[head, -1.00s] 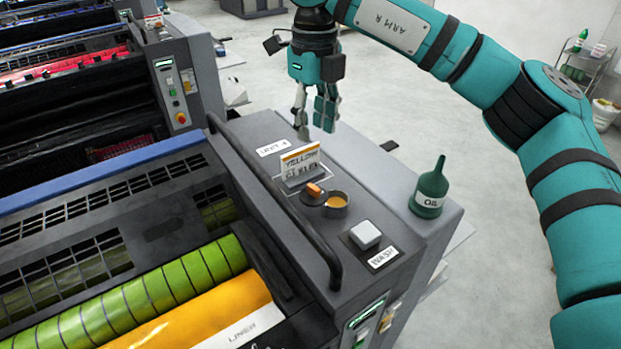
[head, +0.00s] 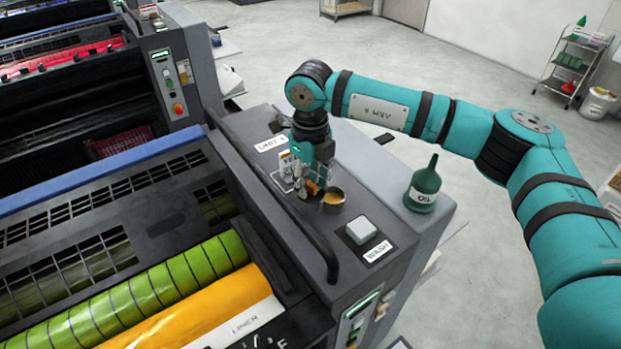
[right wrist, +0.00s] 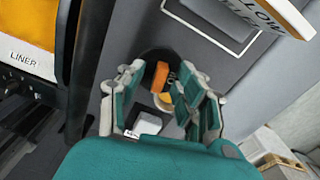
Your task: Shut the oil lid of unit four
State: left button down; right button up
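The oil lid of unit four shows its orange tab (head: 312,187) beside the round oil cup (head: 333,197), which stands open with yellow oil inside. In the right wrist view, the orange tab (right wrist: 161,75) lies between my right fingers, and part of the cup's yellow oil (right wrist: 165,99) shows just below it. My right gripper (head: 307,194) points down over the lid. In the wrist view its fingers (right wrist: 160,88) are spread, with a gap on each side of the tab. The dark lid around the tab is partly hidden by the fingers. My left gripper is not in view.
A white square wash button (head: 361,230) sits nearer the front of the panel. A green oil bottle (head: 423,186) stands at the right edge. A black rail (head: 285,205) runs along the left side. A label stand (right wrist: 262,16) is close to the gripper.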

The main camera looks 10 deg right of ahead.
grip_shut()
dwell(0.3)
